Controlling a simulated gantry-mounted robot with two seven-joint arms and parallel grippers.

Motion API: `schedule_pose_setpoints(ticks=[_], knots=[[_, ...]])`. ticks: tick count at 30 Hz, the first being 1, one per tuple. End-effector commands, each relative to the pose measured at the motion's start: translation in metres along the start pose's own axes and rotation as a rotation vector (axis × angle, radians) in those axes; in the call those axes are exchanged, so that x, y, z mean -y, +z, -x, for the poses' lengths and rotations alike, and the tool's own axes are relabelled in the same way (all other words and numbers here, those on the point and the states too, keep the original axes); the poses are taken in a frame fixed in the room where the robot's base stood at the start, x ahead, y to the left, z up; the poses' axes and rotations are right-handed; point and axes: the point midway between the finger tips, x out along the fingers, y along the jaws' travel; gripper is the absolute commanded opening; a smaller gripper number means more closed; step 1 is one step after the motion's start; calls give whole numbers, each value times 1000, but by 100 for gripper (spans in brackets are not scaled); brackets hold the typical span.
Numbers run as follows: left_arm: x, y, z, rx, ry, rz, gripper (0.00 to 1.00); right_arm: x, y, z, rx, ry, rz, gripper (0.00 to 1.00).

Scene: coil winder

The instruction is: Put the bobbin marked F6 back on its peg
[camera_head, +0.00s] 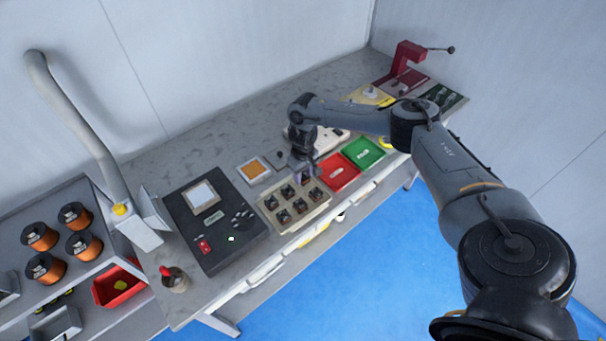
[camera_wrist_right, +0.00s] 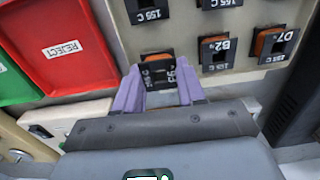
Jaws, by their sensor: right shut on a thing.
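My right gripper (camera_head: 301,174) is over the back right part of the beige peg tray (camera_head: 268,213). In the right wrist view its two purple fingers (camera_wrist_right: 160,78) are shut on a small black bobbin (camera_wrist_right: 156,71) with an orange winding. Its white marking is turned sideways and partly hidden, so I cannot read it surely. The held bobbin is at the tray's edge; I cannot tell whether it is seated on a peg. Other bobbins sit in the tray, among them B2 (camera_wrist_right: 214,50) and D7 (camera_wrist_right: 272,43). My left gripper is out of view.
A red REJECT tray (camera_head: 336,172) and a green tray (camera_head: 363,152) stand right of the peg tray. A black tester box (camera_head: 228,247) stands to its left. Copper spools (camera_head: 84,245) sit at the far left. A red press (camera_head: 408,55) stands at the back right.

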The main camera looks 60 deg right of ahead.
Motion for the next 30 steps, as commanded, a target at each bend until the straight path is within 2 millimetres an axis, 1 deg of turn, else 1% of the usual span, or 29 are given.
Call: schedule_pose_setpoints(ticks=[13, 26, 27, 29, 30], knots=[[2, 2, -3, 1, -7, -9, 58, 0, 0, -10, 0, 0, 0, 10], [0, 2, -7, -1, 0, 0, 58, 0, 0, -22, 0, 0, 0, 10], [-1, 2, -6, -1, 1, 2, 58, 0, 0, -22, 0, 0, 0, 41], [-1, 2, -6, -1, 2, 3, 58, 0, 0, -21, 0, 0, 0, 50], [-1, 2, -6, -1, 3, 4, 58, 0, 0, -21, 0, 0, 0, 56]])
